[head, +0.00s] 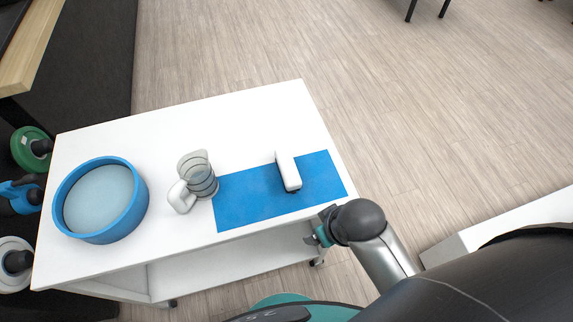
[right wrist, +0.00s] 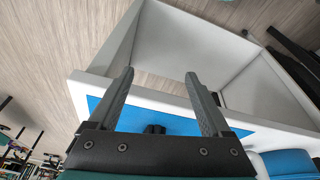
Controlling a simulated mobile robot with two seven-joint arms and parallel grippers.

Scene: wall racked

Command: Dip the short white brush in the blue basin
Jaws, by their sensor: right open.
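The short white brush (head: 288,171) lies on a blue mat (head: 245,200) on the white table. The round blue basin (head: 139,206) stands at the table's left end, with a pale grey-blue inside. My right gripper (head: 318,232) is at the table's front right edge, near the mat and apart from the brush. In the right wrist view my right gripper (right wrist: 158,95) is open, with nothing between its fingers. The mat (right wrist: 180,122) shows behind the fingers there. My left gripper is not in view.
Weight plates (head: 30,148) hang at the left. A pale ledge (head: 500,222) is at the right.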

